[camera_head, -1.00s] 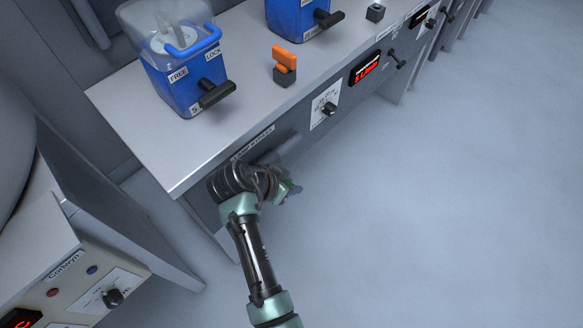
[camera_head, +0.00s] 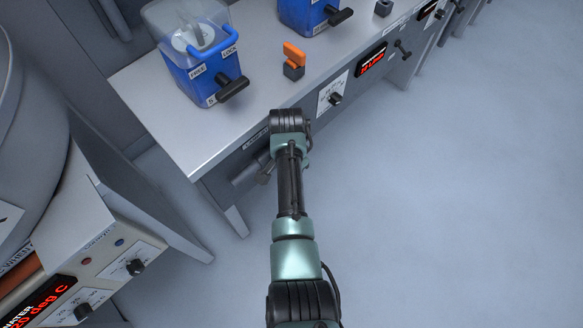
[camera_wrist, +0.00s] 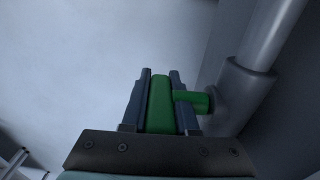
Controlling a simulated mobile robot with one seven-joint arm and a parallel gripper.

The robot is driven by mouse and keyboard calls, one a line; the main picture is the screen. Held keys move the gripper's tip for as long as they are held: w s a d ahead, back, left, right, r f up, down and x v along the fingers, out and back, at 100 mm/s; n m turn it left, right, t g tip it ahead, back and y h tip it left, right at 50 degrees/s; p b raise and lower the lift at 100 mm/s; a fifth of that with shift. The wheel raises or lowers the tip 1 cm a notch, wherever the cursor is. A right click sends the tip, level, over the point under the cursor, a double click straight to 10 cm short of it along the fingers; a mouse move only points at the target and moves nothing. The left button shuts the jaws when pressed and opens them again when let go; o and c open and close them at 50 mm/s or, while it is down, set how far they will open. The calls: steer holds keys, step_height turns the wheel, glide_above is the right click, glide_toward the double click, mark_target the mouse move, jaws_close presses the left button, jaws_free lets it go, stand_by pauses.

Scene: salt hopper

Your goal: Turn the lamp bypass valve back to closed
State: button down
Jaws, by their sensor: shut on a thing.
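The lamp bypass valve has a green handle (camera_wrist: 160,105), with a short green stem running right into a grey pipe fitting (camera_wrist: 238,95). My gripper (camera_wrist: 160,74) is shut on the green handle, with one dark finger on each side of it. In the head view the grey valve pipe (camera_head: 246,173) shows below the partly covered label (camera_head: 256,139) on the bench's front panel. My arm and wrist hide the handle and most of my fingers there. The handle lies in line with my fingers and crosswise to its stem.
Above, the bench top (camera_head: 190,140) carries a blue hopper (camera_head: 202,80) with a black lever and an orange switch (camera_head: 294,53). A dial (camera_head: 335,98) sits right of my wrist. Another machine (camera_head: 110,262) stands at lower left. The floor at right is clear.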

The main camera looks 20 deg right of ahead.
stand_by(0.3)
steer(key=c, duration=0.7)
jaws_free()
steer(key=r+p, duration=0.1)
steer(key=r, duration=0.3)
steer(key=r+p, duration=0.2)
steer(key=r, duration=0.2)
steer(key=r+p, duration=0.1)
steer(key=r, duration=0.4)
steer(key=shift+s+a+p, duration=0.1)
steer(key=shift+a+p, duration=0.15)
steer(key=shift+p, duration=0.15)
steer(key=shift+f, duration=0.1)
